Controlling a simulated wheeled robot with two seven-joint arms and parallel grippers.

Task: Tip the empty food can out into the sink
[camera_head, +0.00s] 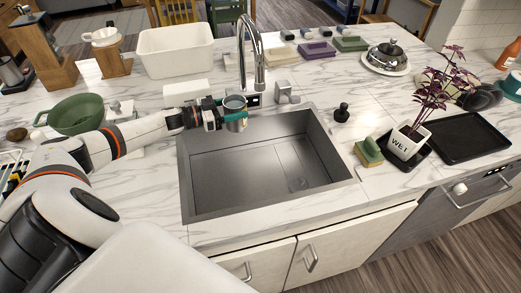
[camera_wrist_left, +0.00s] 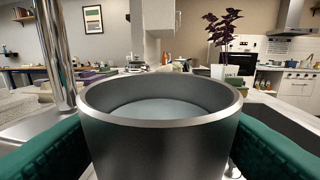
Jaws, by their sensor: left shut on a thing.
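My left gripper (camera_head: 222,115) comes in from the left and is shut on a grey metal can (camera_head: 235,104) above the back left part of the sink. The can stands roughly upright, with its open top facing up. In the left wrist view the can (camera_wrist_left: 160,140) fills the lower middle, between the green finger pads. A smooth grey-blue surface shows inside its rim; I cannot tell whether it is the bottom or contents. The steel sink (camera_head: 240,176) is below, and its basin looks empty. My right gripper is not in view.
The tall chrome faucet (camera_head: 262,60) stands close behind the can. A green colander (camera_head: 77,114) is at left and a white tub (camera_head: 176,50) behind. A sponge (camera_head: 369,152) and potted plant (camera_head: 408,141) stand right of the sink. Counter between them and the faucet holds a black stopper (camera_head: 342,112).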

